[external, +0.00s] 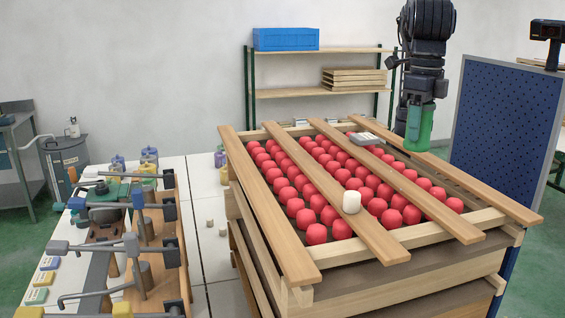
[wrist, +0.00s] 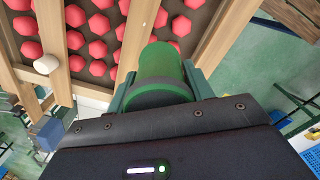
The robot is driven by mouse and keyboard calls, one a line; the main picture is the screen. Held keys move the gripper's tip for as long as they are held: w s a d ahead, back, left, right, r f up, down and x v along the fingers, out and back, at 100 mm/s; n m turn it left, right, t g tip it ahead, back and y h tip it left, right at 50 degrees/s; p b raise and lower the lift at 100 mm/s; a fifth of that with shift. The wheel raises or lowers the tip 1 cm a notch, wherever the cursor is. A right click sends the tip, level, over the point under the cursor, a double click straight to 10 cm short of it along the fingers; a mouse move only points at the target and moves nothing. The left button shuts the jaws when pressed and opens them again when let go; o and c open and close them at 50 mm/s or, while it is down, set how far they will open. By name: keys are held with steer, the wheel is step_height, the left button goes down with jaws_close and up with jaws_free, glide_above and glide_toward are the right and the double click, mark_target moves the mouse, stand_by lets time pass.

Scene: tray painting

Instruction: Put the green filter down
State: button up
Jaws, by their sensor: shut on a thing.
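The green filter (external: 419,128) is a green cylinder. In the external view it hangs upright under my gripper (external: 417,104), at the back right of the slatted wooden tray stack (external: 497,228). In the wrist view the filter (wrist: 160,68) lies between the two fingers of my gripper (wrist: 158,88), with a dark band around it. The gripper is shut on it. Its lower end overlaps the rightmost plank (external: 410,158) in the external view; I cannot tell whether it touches.
Several red pieces (external: 345,230) fill the tray between the planks. A white cylinder (external: 351,202) stands on a plank, and a grey-white block (external: 366,139) lies near the filter. A blue perforated panel (external: 510,125) stands close on the right. The workbench (external: 205,190) is left.

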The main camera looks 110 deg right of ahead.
mark_target(417, 149)
steer(key=shift+f, duration=2.85)
steer(key=o, duration=1)
steer(key=shift+f, duration=0.15)
step_height(417, 149, up, 12)
steer(key=shift+r, duration=0.2)
